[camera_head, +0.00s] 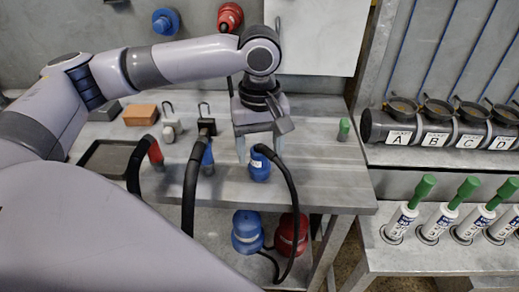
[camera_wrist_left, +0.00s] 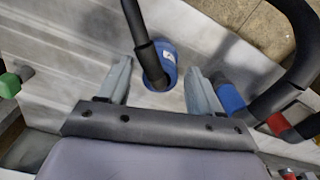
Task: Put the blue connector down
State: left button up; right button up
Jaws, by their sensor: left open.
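The blue connector (camera_head: 260,168) stands upright on the grey workbench (camera_head: 322,183), near its front edge. Its black hose leaves the top and curves over the front edge to the right. My left gripper (camera_head: 259,150) points down at it, with one finger on each side, open. In the left wrist view the blue connector (camera_wrist_left: 168,62) sits between the fingertips of the left gripper (camera_wrist_left: 159,66), with a visible gap on both sides. The hose hides part of its top. My right gripper is not in view.
Another blue connector (camera_head: 207,158) and a red connector (camera_head: 155,153), both with hoses, stand to the left. A dark tray (camera_head: 88,153), a brick (camera_head: 140,114) and a green-topped piece (camera_head: 344,129) are on the bench. The bench right of the connector is clear.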

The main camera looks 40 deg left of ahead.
pick_arm(q)
notch_tip(320, 180, up, 11)
jog(key=shift+r+p, duration=0.1)
jog(key=shift+p, duration=0.65)
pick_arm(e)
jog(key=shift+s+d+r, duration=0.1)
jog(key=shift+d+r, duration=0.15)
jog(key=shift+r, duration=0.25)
